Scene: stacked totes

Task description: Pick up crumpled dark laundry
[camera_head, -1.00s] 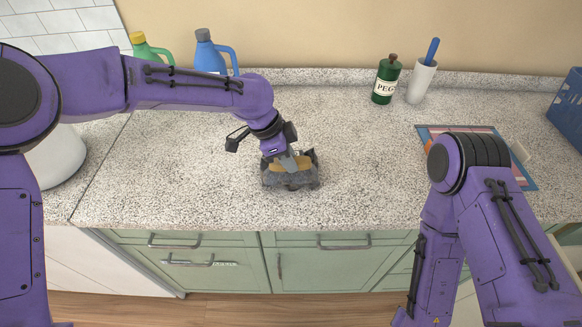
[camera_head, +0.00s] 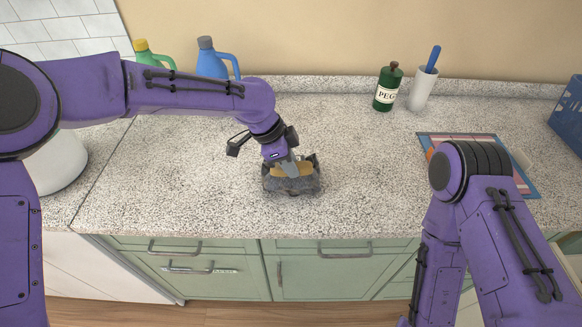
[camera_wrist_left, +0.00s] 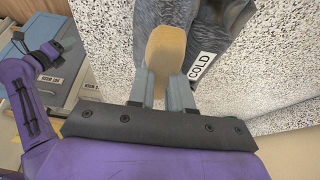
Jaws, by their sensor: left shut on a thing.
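The crumpled dark grey laundry (camera_head: 308,186) lies in a small heap on the speckled counter, near the middle of the head view. It fills the top of the left wrist view (camera_wrist_left: 233,14), with a tan patch (camera_wrist_left: 166,55) and a white label reading COLD (camera_wrist_left: 201,66). My left gripper (camera_head: 290,170) reaches down onto it from the left. Its two fingers (camera_wrist_left: 160,82) are shut on the laundry at the tan patch. I cannot tell whether the heap is clear of the counter. My right gripper is outside the head view; an arm end (camera_wrist_left: 45,54) in the left wrist view is too unclear to read.
Green (camera_head: 148,56) and blue (camera_head: 212,62) jugs stand at the back left. A green PEGS jar (camera_head: 387,90) and white cup (camera_head: 421,88) stand at the back. A flat coloured board (camera_head: 424,139) and blue crate (camera_head: 569,115) are at right. Counter around the laundry is clear.

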